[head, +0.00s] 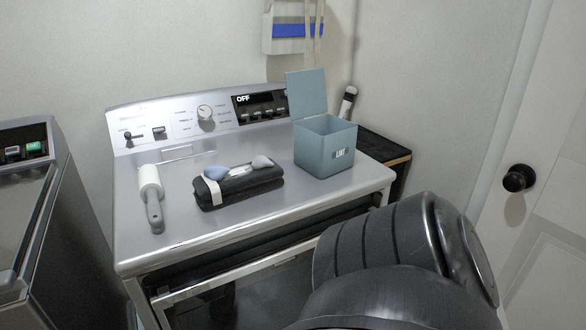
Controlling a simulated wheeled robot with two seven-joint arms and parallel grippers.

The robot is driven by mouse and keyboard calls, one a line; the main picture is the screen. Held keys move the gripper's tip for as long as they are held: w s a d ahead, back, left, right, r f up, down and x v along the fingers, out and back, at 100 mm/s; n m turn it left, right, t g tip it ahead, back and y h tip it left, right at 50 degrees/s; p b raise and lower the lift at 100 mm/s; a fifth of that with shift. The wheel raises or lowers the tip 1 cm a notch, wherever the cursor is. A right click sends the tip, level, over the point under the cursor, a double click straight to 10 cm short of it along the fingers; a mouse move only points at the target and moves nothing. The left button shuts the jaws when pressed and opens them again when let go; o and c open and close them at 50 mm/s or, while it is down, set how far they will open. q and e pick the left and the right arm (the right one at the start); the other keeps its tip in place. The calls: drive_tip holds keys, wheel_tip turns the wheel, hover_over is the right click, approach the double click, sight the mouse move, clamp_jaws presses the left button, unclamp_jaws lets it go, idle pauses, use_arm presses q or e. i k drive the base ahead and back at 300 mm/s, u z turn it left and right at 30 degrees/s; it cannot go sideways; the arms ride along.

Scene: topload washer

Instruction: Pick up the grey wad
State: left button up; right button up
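A small grey wad (262,162) lies on the right end of a dark folded bundle (250,183) on top of the metal machine. A second, bluish-grey wad (215,172) lies on the bundle's left end, by a white band. I cannot tell for certain which of the two is the task's wad. A blue-grey box (325,152) with a lint label stands open to the right, its lid raised at the back. Neither of my grippers is in view.
A white lint roller (151,190) with a grey handle lies left of the bundle. The control panel (205,115) rises behind. The machine's front door (210,285) is partly open. Another machine (80,215) stands at left. My dark arm fills the lower right.

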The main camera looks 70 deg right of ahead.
sight(260, 161)
drive_tip(key=k, duration=0.45)
drive_tip(key=z, duration=1.25)
